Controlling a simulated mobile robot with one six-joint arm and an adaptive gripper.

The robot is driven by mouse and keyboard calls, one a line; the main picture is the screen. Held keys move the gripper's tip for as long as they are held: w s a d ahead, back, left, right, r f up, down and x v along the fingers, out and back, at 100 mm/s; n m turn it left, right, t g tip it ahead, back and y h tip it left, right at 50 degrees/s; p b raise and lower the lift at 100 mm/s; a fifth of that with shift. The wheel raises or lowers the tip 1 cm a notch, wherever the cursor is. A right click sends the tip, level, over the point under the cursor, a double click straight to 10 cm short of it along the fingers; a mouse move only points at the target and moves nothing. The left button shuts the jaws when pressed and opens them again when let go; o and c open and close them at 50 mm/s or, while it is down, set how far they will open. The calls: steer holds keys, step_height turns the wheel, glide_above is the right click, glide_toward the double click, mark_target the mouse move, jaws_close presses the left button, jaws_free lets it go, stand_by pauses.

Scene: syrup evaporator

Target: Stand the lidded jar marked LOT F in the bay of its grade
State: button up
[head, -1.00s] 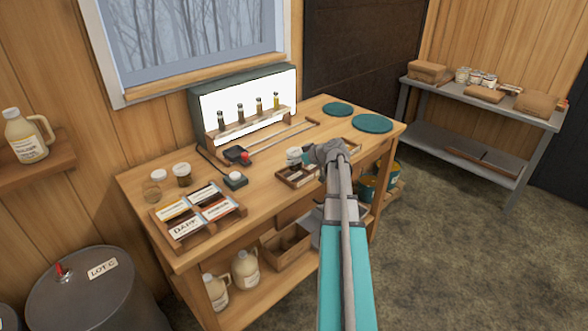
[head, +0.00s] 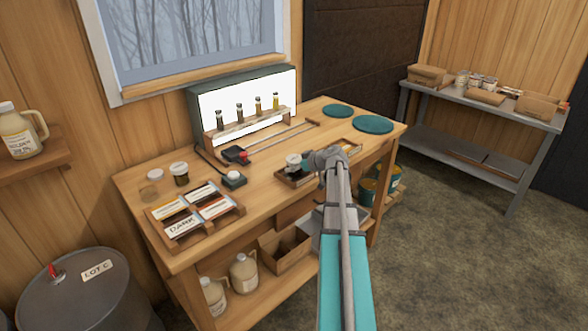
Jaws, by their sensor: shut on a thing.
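My gripper (head: 307,164) is at the small wooden tray (head: 284,181) near the table's front edge. It is shut on a small jar with a pale lid (head: 293,159), seen just left of the fingers. The jar looks upright; its marking cannot be read, and whether its base touches the tray cannot be told. The grade rack (head: 208,229) stands at the table's left end, with several labelled bays; one front label reads DARK (head: 184,226).
A lit panel with several sample bottles (head: 240,112) stands at the back. Teal discs (head: 372,124) lie at the right. A LOT C drum (head: 75,290) stands lower left.

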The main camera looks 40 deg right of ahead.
steer(key=shift+f, duration=0.15)
steer(key=o, duration=1)
steer(key=shift+o, duration=0.2)
steer(key=shift+r, duration=0.2)
steer(key=shift+s+d+r+p, duration=0.1)
steer(key=shift+s+r+p, duration=0.2)
steer(key=shift+s+p, duration=0.15)
steer(key=p+v, duration=0.5)
steer(key=v, duration=0.6)
steer(key=shift+f, duration=0.1)
